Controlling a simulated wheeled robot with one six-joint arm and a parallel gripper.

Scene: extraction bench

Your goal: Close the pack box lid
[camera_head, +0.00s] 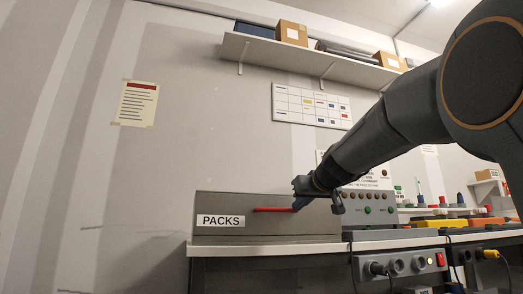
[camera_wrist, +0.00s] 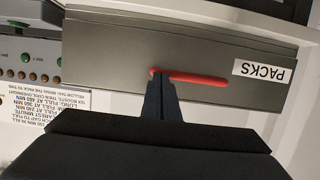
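The pack box (camera_head: 225,233) is a long grey box on the left end of the bench. Its face carries a white PACKS label (camera_head: 220,221) and a red bar handle (camera_head: 273,210). In the wrist view the label (camera_wrist: 264,69) is upside down and the handle (camera_wrist: 195,78) runs across the grey panel (camera_wrist: 110,50). My gripper (camera_head: 297,207) is at the handle's right end in the head view. Its dark fingers (camera_wrist: 161,76) are together and overlap the handle near one end; I cannot tell whether they touch it. How far the lid is open is unclear.
A control panel (camera_head: 369,200) with buttons and printed text stands right of the box. Coloured items and a power unit (camera_head: 402,264) with a red switch are farther right. A shelf (camera_head: 290,54) with boxes hangs above.

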